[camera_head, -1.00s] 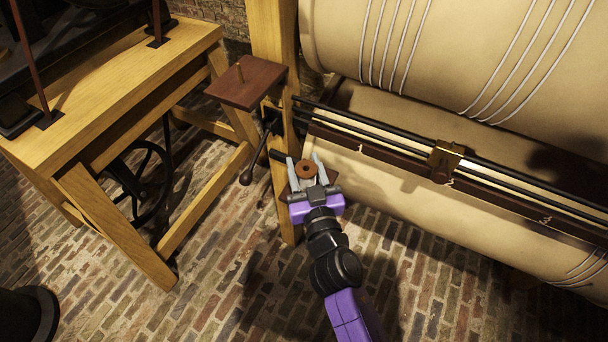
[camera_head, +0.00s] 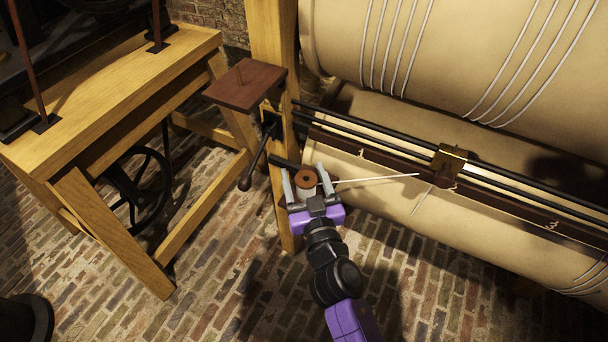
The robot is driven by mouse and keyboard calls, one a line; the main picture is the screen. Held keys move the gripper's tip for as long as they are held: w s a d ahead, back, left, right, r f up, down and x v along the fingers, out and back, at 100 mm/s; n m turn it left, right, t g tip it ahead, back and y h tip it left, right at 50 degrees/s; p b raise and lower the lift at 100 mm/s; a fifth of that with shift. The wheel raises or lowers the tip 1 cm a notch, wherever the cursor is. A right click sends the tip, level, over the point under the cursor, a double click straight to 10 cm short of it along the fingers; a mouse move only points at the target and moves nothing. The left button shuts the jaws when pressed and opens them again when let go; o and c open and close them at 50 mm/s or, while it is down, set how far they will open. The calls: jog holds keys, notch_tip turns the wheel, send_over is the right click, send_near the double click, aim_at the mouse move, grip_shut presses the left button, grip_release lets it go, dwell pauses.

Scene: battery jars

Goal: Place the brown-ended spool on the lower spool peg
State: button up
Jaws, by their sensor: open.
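The brown-ended spool (camera_head: 306,179) stands upright, seen from above as a round brown end with a dark centre hole. My gripper (camera_head: 303,169) is open, with one grey finger on each side of the spool. I cannot tell whether either finger touches it. The spool appears to be at a small dark support beside the wooden post; the lower peg itself is hidden, so I cannot tell how far down the spool sits.
A white thread (camera_head: 375,179) runs rightward from near the spool. A wooden post (camera_head: 272,50), a dark lever (camera_head: 256,162) and a wooden bench (camera_head: 110,90) are at left. Brick floor lies below.

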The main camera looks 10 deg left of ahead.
aim_at(309, 193)
jog(key=shift+r+p, duration=0.3)
jog(key=shift+p, duration=0.05)
jog(key=v, duration=0.3)
jog(key=b+v, duration=0.1)
jog(key=v, duration=0.6)
jog(key=shift+s+f+b, duration=0.2)
jog(key=shift+f+b, duration=0.05)
jog(key=shift+b, duration=0.1)
jog(key=shift+v, duration=0.8)
jog(key=shift+d, duration=0.1)
jog(key=s+d+f+m+h, duration=0.1)
jog(key=s+d+f, duration=0.2)
jog(key=s+d, duration=0.45)
jog(key=s+d+r+m+g+h, duration=0.1)
jog(key=s+d+r+h, duration=0.1)
jog(key=s+d, duration=0.4)
jog(key=s+d+r+m+g+h, duration=0.1)
jog(key=s+d, duration=0.6)
jog(key=s, duration=0.8)
notch_tip(309, 193, up, 4)
jog(key=shift+s+d+f+m+h, duration=0.15)
jog(key=shift+s+d+m+h, duration=0.35)
jog(key=shift+h, duration=0.7)
